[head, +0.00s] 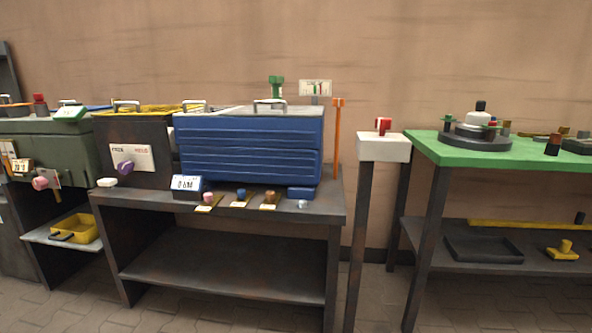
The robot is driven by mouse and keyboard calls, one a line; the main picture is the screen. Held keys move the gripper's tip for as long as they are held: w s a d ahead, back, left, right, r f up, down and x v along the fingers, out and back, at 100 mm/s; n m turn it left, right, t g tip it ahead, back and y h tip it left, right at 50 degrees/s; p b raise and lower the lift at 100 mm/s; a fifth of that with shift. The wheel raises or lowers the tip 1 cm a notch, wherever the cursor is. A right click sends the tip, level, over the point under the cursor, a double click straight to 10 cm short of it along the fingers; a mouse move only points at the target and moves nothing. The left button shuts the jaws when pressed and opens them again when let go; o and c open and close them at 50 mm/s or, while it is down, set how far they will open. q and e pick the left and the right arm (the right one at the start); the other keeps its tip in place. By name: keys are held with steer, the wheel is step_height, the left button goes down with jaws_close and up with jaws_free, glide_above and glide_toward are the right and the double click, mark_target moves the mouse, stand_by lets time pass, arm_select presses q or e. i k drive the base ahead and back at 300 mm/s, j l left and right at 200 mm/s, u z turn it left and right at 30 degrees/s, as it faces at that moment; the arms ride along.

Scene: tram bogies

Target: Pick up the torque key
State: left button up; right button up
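I cannot tell for sure which thing is the torque key. A green T-topped piece (276,88) stands up behind the blue ribbed case (250,148). An orange T-topped bar (337,140) stands upright beside the right end of that case. Neither of my grippers shows in the head view.
The dark bench (322,205) holds small knobs on yellow tags and a display reading (186,184). Its lower shelf (225,268) is bare. A green-topped table (440,152) stands right, a yellow tray (77,228) left. Paved floor (180,317) lies in front.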

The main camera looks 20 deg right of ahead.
mark_target(276, 80)
steer(key=i+l, duration=0.15)
steer(key=i, duration=0.4)
steer(key=i+l+z, duration=0.1)
steer(key=i, duration=0.45)
